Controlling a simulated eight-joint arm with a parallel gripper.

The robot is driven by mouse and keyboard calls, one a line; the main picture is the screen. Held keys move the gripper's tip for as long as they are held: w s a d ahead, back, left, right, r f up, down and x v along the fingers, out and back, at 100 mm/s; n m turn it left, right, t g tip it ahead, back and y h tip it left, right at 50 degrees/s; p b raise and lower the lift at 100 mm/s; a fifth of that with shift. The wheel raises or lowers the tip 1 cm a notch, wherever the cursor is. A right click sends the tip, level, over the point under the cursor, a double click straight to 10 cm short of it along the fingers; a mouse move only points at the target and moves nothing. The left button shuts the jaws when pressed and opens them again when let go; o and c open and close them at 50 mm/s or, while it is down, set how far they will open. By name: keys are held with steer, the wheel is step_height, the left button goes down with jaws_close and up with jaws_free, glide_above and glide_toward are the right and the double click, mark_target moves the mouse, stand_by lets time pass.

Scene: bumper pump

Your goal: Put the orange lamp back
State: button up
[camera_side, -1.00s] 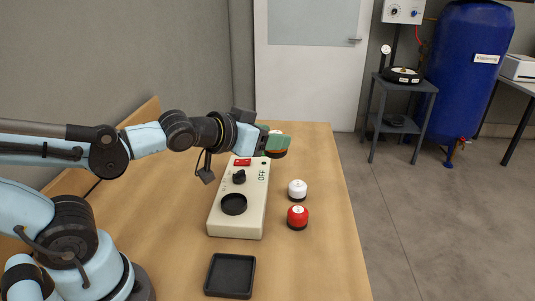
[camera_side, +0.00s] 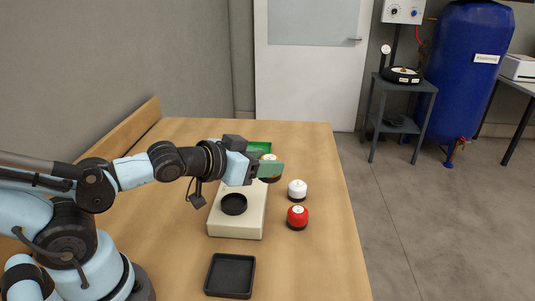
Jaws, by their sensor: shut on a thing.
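My gripper (camera_side: 268,169), with green finger pads, is shut on the orange lamp (camera_side: 269,158). Only the lamp's pale top and a dark orange-brown edge show around the near finger. It hangs over or just beside the far right part of the cream control box (camera_side: 222,222); its exact height is hard to tell. A round black socket (camera_side: 233,204) on the box's near half looks empty. My gripper hides the far part of the box top.
A white lamp (camera_side: 297,190) and a red lamp (camera_side: 297,217) stand right of the box. A black square tray (camera_side: 230,276) lies in front of it. The table's right edge is close to the lamps.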

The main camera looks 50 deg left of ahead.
steer(key=shift+d+f+n+g+y, duration=2.7)
steer(key=shift+d+f+n+y, duration=1.05)
steer(key=shift+d+n+y, duration=2)
steer(key=shift+m+h, duration=0.35)
steer(key=shift+m, duration=0.1)
steer(key=shift+s+d+f, duration=0.1)
steer(key=shift+d+f, duration=0.05)
steer(key=shift+f, duration=0.85)
steer(key=shift+s+d+f, duration=0.1)
steer(key=shift+f, duration=0.95)
steer(key=shift+s+d+f, duration=0.1)
steer(key=shift+d+f, duration=0.05)
steer(key=shift+f, duration=0.85)
